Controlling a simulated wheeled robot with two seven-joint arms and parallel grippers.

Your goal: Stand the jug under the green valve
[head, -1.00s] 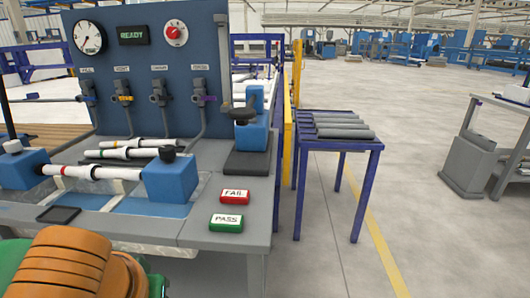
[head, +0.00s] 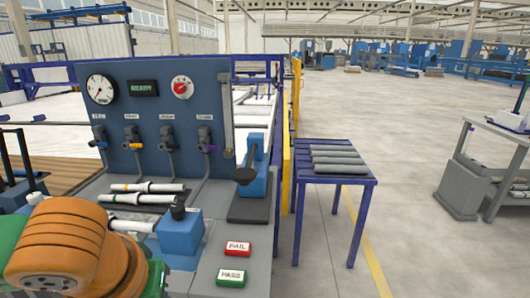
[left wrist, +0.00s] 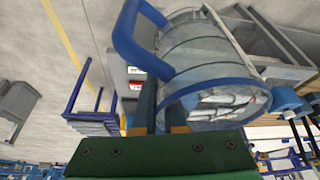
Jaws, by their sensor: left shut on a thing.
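The clear jug with a blue rim and blue handle (left wrist: 127,38) fills the upper middle of the left wrist view. My left gripper (left wrist: 160,118) is shut on it at the handle side. Pale shapes show through its clear body. The jug is not visible in the head view, where only my orange and green left arm shows at lower left. Four small valves sit on the blue panel (head: 155,95): an orange-marked one (head: 132,138) and a purple-marked one (head: 207,142) are clear. I cannot pick out a green one. My right gripper is not in view.
A blue table (head: 335,170) with grey pipes stands to the right. Floor between it and the grey box (head: 462,187) is clear.

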